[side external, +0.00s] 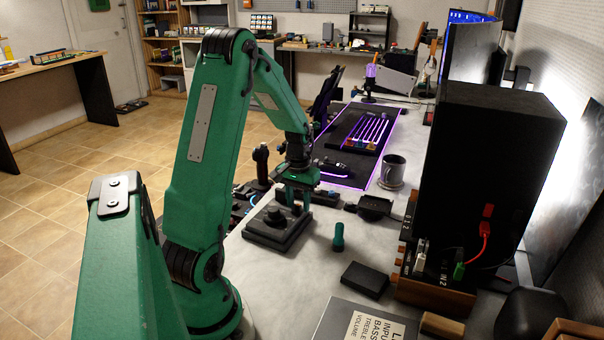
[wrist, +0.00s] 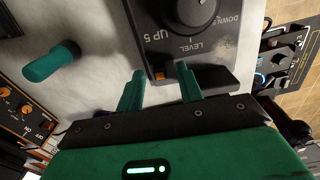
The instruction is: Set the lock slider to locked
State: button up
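A dark control box (side external: 265,237) with a round knob (side external: 277,212) sits on the desk under my gripper (side external: 294,196). In the wrist view the knob (wrist: 192,10) shows at the top, with "LEVEL", "UP 5" and "DOWN" lettering. A black strip (wrist: 217,74) lies along the box's near edge, with a small orange mark (wrist: 160,76). I cannot tell for sure whether this is the lock slider, and no locked label is readable. My gripper (wrist: 160,71) is open, its two teal fingers apart on either side of the orange mark. Finger contact is unclear.
A black block (side external: 365,279), a mug (side external: 392,172) and a tall dark cabinet (side external: 485,165) are further right. A joystick (side external: 261,162) stands behind. Bare desk (side external: 305,275) lies in front.

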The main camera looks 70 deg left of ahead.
jog(key=shift+f, duration=0.15)
grip_shut()
jog(key=shift+w+a, duration=0.6)
jog(key=shift+w, duration=0.1)
grip_release()
jog(key=shift+s, duration=0.1)
